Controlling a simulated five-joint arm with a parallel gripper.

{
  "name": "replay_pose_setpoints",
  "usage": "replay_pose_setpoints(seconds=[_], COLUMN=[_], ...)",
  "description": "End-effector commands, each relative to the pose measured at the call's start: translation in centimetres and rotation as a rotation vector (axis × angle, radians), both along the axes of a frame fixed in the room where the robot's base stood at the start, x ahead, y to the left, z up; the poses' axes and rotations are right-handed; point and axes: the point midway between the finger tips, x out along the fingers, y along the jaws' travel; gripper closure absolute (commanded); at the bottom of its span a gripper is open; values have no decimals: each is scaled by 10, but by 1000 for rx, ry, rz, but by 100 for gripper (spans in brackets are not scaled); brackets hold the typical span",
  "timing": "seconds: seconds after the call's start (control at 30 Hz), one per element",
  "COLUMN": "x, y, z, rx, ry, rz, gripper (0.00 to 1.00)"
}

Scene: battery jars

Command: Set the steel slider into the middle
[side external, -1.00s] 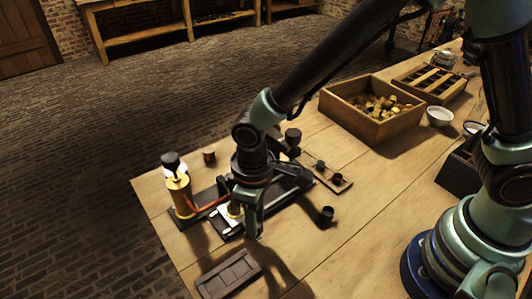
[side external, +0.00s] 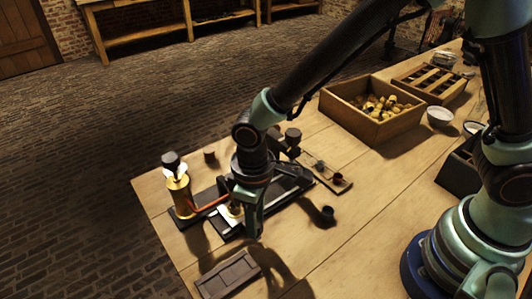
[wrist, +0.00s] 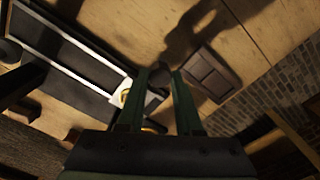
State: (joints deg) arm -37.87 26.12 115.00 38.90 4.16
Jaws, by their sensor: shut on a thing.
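My gripper (side external: 250,222) points down beside the black apparatus base. In the wrist view its green fingers (wrist: 160,76) are closed around a small grey, rounded piece, which looks like the steel slider (wrist: 158,78). In the side view the fingers hide this piece. A dark shallow tray (side external: 229,276) with sections divided by ridges lies on the table in front of the gripper. It also shows in the wrist view (wrist: 210,74), just right of the fingertips, with the held piece apart from it. A pale metal strip and a brass part (wrist: 124,96) lie left of the fingers.
A brass cylinder with a black knob (side external: 179,192) stands at the left, joined by a red lead (side external: 211,203). A black base (side external: 203,212) runs beneath the arm. A wooden box of brass pieces (side external: 374,130) stands farther back.

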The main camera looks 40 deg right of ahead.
Motion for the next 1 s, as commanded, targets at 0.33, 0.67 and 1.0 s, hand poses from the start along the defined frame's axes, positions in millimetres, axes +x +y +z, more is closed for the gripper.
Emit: replay_pose_setpoints(seconds=[0.33, 0.67, 1.0], x=[1, 1, 1], y=[-17, -77, -80], z=[1, 1, 1], rx=[0, 1, 2], ry=[0, -2, -2], rz=[-4, -2, 1], gripper=[100, 100, 100])
